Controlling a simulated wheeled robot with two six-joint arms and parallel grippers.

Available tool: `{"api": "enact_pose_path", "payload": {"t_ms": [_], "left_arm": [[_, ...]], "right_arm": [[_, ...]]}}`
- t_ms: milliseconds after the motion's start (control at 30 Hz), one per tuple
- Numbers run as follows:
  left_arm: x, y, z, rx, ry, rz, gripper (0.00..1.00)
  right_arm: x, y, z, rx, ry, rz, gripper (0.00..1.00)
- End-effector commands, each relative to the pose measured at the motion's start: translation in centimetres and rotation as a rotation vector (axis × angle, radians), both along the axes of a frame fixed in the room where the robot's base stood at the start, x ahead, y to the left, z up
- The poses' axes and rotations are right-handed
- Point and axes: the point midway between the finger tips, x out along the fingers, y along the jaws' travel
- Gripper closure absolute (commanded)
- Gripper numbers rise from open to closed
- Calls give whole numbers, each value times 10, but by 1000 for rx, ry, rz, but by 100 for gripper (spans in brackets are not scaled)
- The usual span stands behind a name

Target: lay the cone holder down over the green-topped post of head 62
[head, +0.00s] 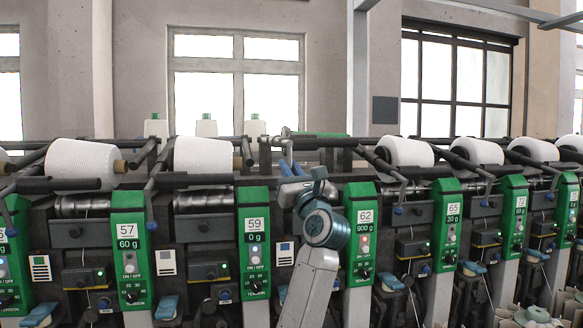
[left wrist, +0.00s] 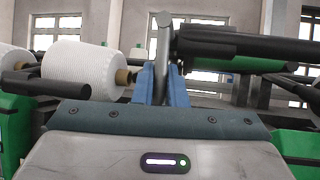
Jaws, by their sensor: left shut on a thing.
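The cone holder is a grey metal lever (left wrist: 166,50) with a dark bar (left wrist: 245,44) reaching right in the left wrist view. In the head view its dark bar (head: 322,143) shows behind the machine rail, left of the head 62 panel (head: 364,218). My left gripper (head: 291,168) has its blue fingers shut on the lever; the fingers (left wrist: 160,86) also show in the left wrist view. A green surface (head: 320,135) shows just behind the bar; I cannot tell whether it is the post's top. No cone sits on this holder. My right gripper is not in view.
The green head 59 panel (head: 255,238) is left of my arm.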

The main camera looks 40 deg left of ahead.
Motion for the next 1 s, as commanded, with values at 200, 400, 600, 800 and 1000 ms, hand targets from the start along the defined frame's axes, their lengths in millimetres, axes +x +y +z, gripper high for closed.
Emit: {"api": "enact_pose_path", "payload": {"t_ms": [200, 400, 600, 800, 1000], "left_arm": [[0, 0, -1, 6, 8, -1, 100], [0, 0, -1, 6, 8, -1, 100], [0, 0, -1, 5, 7, -1, 71], [0, 0, 0, 5, 7, -1, 67], [-2, -4, -4, 5, 7, -2, 67]], "right_arm": [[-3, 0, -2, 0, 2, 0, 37], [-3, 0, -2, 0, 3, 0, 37], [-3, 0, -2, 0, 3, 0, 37], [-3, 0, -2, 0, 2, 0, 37], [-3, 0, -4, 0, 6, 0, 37]]}}
